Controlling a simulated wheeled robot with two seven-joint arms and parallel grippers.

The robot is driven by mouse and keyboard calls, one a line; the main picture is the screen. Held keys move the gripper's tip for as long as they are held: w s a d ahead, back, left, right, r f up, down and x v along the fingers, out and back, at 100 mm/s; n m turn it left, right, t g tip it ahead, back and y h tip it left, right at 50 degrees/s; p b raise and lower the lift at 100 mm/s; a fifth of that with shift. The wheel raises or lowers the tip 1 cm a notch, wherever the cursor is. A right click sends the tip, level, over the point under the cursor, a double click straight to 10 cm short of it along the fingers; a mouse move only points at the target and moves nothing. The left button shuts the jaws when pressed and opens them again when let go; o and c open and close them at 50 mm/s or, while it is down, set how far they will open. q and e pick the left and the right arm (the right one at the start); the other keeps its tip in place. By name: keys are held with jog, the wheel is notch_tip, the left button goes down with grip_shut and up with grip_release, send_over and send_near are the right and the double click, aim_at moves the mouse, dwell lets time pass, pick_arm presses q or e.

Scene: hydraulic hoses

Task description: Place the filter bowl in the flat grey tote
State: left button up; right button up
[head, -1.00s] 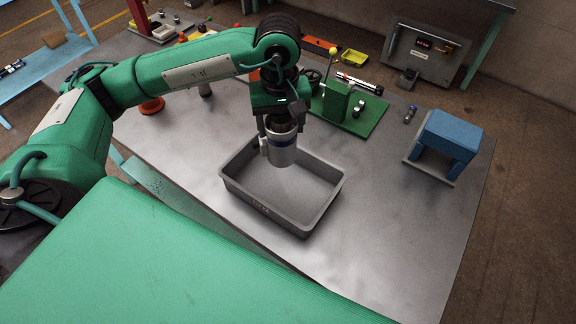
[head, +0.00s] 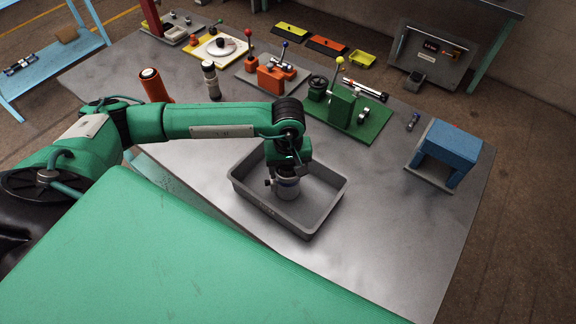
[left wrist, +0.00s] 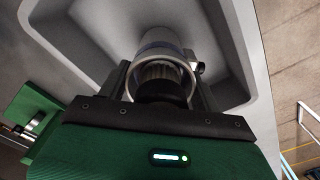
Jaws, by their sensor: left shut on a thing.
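The filter bowl (head: 288,188) is a grey-white cylinder with a blue band. It stands upright inside the flat grey tote (head: 330,206), near its middle; I cannot tell whether it touches the floor of the tote. My left gripper (head: 286,174) points down into the tote and is shut on the bowl's upper part. In the left wrist view, the bowl (left wrist: 160,48) sits between the two fingers of my left gripper (left wrist: 163,82), with the tote's wall (left wrist: 232,40) around it. My right gripper does not show.
A green fixture (head: 345,105) stands behind the tote, and a blue block stand (head: 446,150) is to the right. An orange cylinder (head: 155,86) and a dark-and-white cylinder (head: 211,80) stand at the back left.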

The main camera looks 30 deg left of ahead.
pick_arm(q)
jog(key=shift+f, duration=0.15)
jog(key=o, duration=1.5)
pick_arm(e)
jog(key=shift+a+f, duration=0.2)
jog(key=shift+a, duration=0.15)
pick_arm(q)
jog(key=shift+r, duration=0.4)
notch_tip(320, 180, up, 10)
jog(key=b, duration=0.4)
jog(key=shift+r+b, duration=0.25)
jog(key=shift+b, duration=0.1)
jog(key=shift+r, duration=0.55)
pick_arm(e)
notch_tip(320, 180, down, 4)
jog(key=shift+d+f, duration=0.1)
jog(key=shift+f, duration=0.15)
